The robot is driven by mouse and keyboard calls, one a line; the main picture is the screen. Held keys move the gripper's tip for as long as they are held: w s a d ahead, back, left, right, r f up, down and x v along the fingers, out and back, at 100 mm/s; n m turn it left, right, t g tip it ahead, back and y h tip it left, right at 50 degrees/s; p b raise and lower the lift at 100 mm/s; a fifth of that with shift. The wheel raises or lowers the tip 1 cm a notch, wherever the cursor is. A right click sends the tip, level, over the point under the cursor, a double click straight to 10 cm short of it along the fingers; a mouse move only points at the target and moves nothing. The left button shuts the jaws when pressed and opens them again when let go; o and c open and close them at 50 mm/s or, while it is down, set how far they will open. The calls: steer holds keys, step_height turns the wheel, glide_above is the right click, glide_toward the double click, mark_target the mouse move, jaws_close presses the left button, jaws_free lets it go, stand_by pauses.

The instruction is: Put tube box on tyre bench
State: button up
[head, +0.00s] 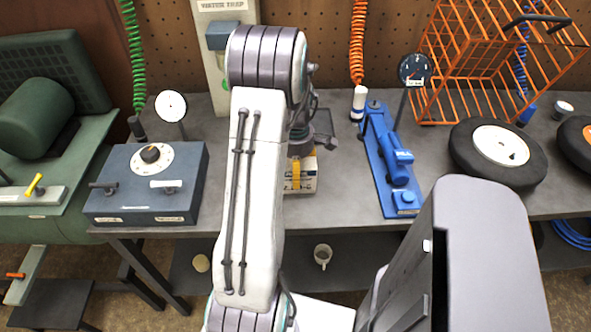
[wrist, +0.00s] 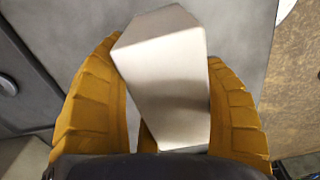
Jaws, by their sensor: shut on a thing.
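The tube box (head: 308,181) is a small pale box with printed marks, seen in the head view near the front edge of the grey bench (head: 345,195). My gripper (head: 296,174) is shut on it, and one yellow finger lies across its near face. In the wrist view the box (wrist: 165,75) is a plain pale block, tilted between both yellow fingers (wrist: 165,60). I cannot tell whether its underside touches the bench. My arm hides part of the area to its left. A black tyre with a white hub (head: 500,146) lies on the bench at right.
A blue-grey box with a dial (head: 147,190) stands left of my arm. A blue jack-like tool (head: 385,165) and a gauge (head: 414,70) stand to the right. An orange wire crate (head: 480,60) is behind the tyre. A mug (head: 323,256) sits on the shelf below.

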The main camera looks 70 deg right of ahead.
steer(key=o, duration=1.3)
steer(key=shift+f, duration=0.1)
step_height(320, 180, up, 12)
steer(key=shift+p, duration=0.5)
steer(key=shift+r, duration=0.2)
